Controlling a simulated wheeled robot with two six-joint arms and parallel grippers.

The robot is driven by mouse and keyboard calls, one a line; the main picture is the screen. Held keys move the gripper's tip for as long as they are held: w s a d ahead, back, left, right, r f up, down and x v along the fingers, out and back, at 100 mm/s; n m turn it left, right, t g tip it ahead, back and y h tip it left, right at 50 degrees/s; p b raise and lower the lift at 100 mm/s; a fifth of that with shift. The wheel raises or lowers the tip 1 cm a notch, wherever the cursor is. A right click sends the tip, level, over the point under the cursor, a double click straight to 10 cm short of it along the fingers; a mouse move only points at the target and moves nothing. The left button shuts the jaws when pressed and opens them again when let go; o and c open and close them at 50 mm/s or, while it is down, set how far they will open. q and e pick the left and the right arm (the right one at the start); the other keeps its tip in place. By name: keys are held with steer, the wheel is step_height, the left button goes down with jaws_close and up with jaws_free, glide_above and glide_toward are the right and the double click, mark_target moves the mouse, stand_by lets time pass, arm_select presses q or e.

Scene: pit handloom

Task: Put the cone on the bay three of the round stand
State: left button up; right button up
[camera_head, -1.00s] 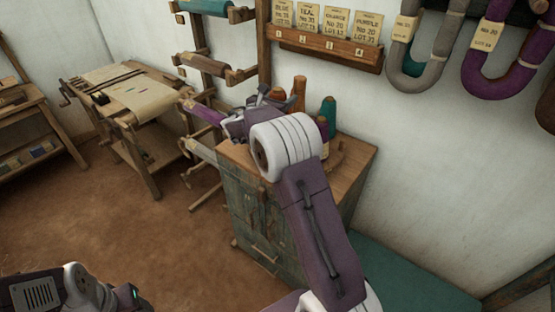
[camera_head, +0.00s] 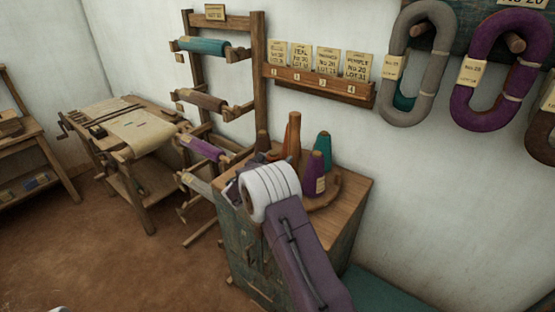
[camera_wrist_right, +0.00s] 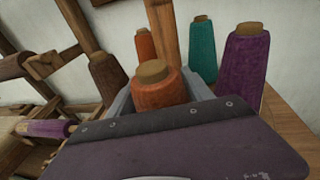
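My right gripper (camera_wrist_right: 160,100) is shut on an orange cone (camera_wrist_right: 160,91) with a tan top, its grey fingers against both sides. In the head view my white wrist hides the gripper and most of this cone (camera_head: 272,156). The round stand (camera_head: 325,194) is on the cabinet just beyond. Another orange cone (camera_wrist_right: 146,45) shows behind in the wrist view. Bay numbers are not readable.
The cabinet top (camera_head: 350,186) has bare wood at the right. A wooden rack (camera_head: 256,60) with rollers stands at its left. A numbered card rail (camera_head: 322,84) and yarn hanks (camera_head: 415,62) hang on the wall. A work table (camera_head: 128,122) stands farther left.

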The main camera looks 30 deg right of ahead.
steer(key=shift+o, duration=0.9)
steer(key=shift+s+a, duration=0.1)
steer(key=shift+a, duration=0.25)
steer(key=b+v, duration=0.1)
steer(key=v, duration=1)
steer(key=shift+s+a+r, duration=0.1)
steer(key=shift+s, duration=0.05)
